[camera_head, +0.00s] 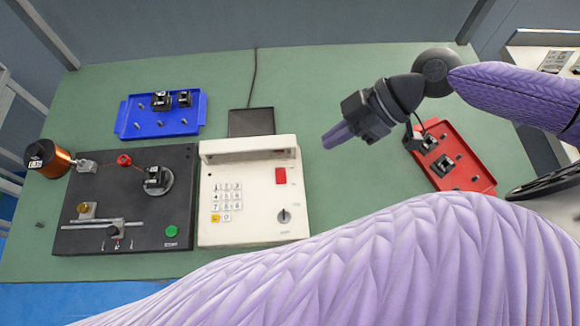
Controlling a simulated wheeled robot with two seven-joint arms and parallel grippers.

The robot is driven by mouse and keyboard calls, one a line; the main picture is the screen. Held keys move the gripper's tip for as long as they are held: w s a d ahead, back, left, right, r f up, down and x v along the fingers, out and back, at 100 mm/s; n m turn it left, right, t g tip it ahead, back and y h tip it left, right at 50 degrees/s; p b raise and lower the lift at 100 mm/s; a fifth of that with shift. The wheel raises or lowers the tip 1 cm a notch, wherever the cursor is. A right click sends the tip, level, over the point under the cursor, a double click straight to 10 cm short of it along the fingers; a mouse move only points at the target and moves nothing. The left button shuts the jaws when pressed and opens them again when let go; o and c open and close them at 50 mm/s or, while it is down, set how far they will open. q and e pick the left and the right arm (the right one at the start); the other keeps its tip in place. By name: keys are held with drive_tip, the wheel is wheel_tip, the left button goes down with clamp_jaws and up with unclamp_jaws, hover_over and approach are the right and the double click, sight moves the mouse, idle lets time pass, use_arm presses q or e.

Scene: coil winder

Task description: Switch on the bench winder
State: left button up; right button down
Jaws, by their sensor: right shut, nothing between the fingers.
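The bench winder has a black base plate (150,205) with a round spindle at its right, carrying a small dark coil part (155,177), and a green button (172,231) at its lower right. Next to it stands a cream control box (245,180) with a keypad (227,199), a red switch or display (281,175) and a dark knob (284,215). My right gripper (337,135) is shut and empty above the green table, up and right of the control box, apart from it. My left gripper is out of view.
A copper wire spool (52,160) sits at the left. A blue tray (190,126) and a red tray (475,178) each hold small dark parts. A dark flat panel (250,122) lies behind the box. A purple arm of mine crosses the bottom right.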

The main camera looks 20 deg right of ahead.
drive_tip(key=b, duration=0.2)
hover_over(281, 183)
drive_tip(key=d, duration=0.2)
wheel_tip(281, 183, down, 7)
drive_tip(key=shift+w, duration=0.1)
drive_tip(key=f, duration=0.2)
drive_tip(key=f+b, duration=0.1)
drive_tip(key=shift+s+f, duration=0.25)
drive_tip(key=shift+f, duration=0.25)
drive_tip(key=shift+s+f+t, duration=0.1)
drive_tip(key=shift+f+t, duration=0.15)
drive_tip(key=shift+t, duration=0.05)
drive_tip(key=shift+w+d+r, duration=0.2)
drive_tip(key=shift+w+r, duration=0.15)
drive_tip(key=shift+w, duration=0.35)
